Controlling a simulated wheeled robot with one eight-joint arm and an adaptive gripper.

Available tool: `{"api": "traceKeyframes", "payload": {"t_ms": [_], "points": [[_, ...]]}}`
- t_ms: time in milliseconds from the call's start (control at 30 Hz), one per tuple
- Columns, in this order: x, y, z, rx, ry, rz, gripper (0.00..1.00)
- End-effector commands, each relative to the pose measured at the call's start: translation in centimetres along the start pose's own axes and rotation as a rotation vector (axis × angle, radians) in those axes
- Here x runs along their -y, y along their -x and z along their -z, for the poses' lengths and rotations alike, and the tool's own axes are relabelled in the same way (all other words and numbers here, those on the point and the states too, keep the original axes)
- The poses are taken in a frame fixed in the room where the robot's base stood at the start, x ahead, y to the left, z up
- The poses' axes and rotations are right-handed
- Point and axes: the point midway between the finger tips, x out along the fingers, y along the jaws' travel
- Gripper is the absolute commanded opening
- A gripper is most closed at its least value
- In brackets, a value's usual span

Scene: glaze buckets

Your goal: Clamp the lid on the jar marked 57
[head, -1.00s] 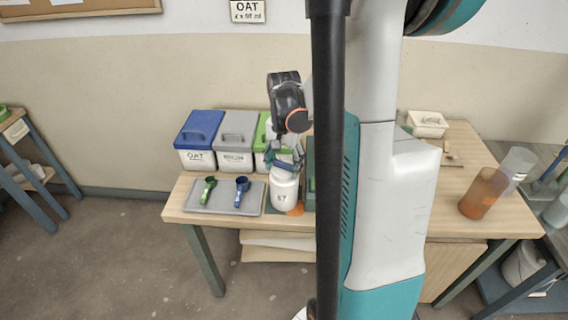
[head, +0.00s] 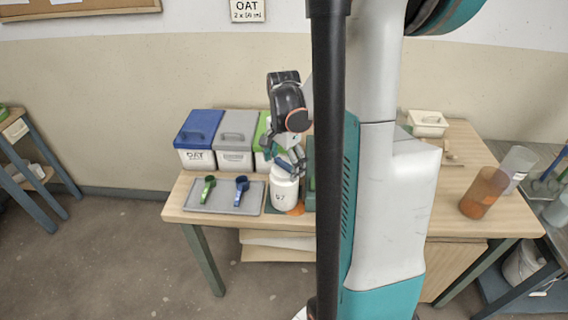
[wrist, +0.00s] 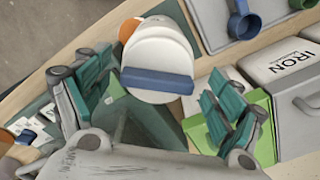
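The white jar marked 57 (head: 285,194) stands upright at the front of the table in the head view, beside the grey tray. The wrist view shows the jar's white lid (wrist: 158,52) from above. A blue bar (wrist: 157,81) lies across the lid's near side. My gripper (head: 292,160) is just above the jar's top in the head view. In the wrist view its teal-padded fingers (wrist: 155,78) are spread wide, one on each side of the blue bar, with nothing between them gripped. Whether a finger touches the lid is hard to tell.
A grey tray (head: 248,205) with a green scoop (head: 207,188) and a blue scoop (head: 241,187) lies left of the jar. An orange cup (head: 483,193) stands far right. My arm hides the table's middle.

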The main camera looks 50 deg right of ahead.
Motion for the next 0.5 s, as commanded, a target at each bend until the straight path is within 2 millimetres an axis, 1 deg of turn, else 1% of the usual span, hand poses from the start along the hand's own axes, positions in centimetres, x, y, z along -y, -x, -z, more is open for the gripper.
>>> {"api": "traceKeyframes", "payload": {"t_ms": [267,367,500], "points": [[0.0,0.3,0.0,0.000,0.001,0.000,0.86],[0.0,1.2,0.0,0.000,0.001,0.000,0.86],[-0.1,3.5,0.0,0.000,0.001,0.000,0.86]]}}
